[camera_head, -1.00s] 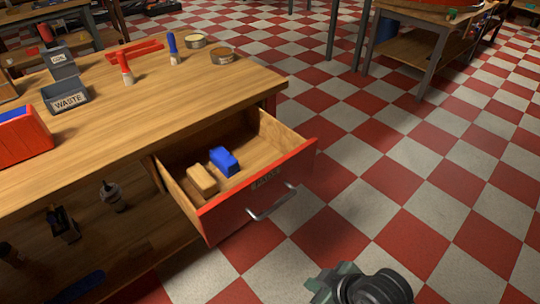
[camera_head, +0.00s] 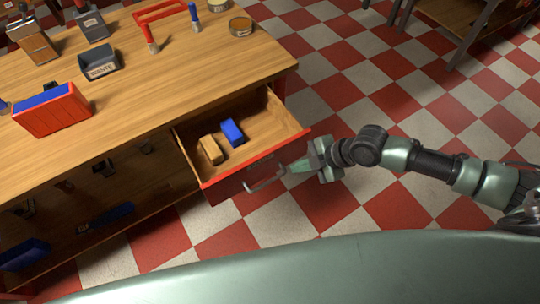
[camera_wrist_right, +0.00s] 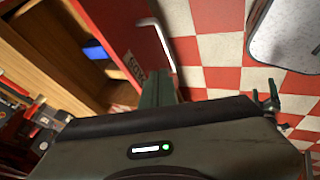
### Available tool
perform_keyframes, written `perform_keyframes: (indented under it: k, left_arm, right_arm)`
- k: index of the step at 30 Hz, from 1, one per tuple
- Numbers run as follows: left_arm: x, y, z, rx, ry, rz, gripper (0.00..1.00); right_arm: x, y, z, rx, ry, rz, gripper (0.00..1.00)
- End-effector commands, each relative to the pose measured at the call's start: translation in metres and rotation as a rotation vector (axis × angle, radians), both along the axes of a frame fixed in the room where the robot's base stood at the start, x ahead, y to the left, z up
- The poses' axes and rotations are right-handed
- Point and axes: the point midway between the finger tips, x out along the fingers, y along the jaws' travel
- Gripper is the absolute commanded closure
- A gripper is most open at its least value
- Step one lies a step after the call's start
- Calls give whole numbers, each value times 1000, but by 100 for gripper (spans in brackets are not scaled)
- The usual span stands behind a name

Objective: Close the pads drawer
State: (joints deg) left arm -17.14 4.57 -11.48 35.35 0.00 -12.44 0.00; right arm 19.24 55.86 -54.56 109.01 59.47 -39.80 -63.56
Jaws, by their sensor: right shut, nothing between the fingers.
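The pads drawer (camera_head: 255,160) stands pulled out from under the wooden workbench, with a red front and a metal bar handle (camera_head: 266,183). Inside lie a tan block (camera_head: 210,149) and a blue block (camera_head: 232,131). My right gripper (camera_head: 290,170) is shut and empty, its fingertips close to the drawer front beside the handle's right end; I cannot tell if they touch. In the right wrist view, the red drawer front (camera_wrist_right: 122,30) and its handle (camera_wrist_right: 160,42) are near the fingers (camera_wrist_right: 158,90).
On the workbench (camera_head: 150,95) stand a red bin (camera_head: 50,109), a grey WASTE bin (camera_head: 100,63), brushes and tins. A lower shelf holds several items. Checkered floor is open to the right of the drawer. Another table (camera_head: 480,25) stands at the back right.

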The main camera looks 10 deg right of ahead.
Motion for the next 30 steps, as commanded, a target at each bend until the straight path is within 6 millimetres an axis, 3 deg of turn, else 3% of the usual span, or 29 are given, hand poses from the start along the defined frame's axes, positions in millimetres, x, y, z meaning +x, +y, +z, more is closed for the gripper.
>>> perform_keyframes:
  k: [15,21,30]
  left_arm:
    - [0,0,10,0,0,0,19]
    - [1,0,17,0,1,0,19]
    - [1,0,17,0,0,0,19]
  right_arm:
    - [31,53,-78,3,2,-2,100]
    - [58,60,-75,2,0,-2,100]
    - [67,63,-76,1,2,-1,100]
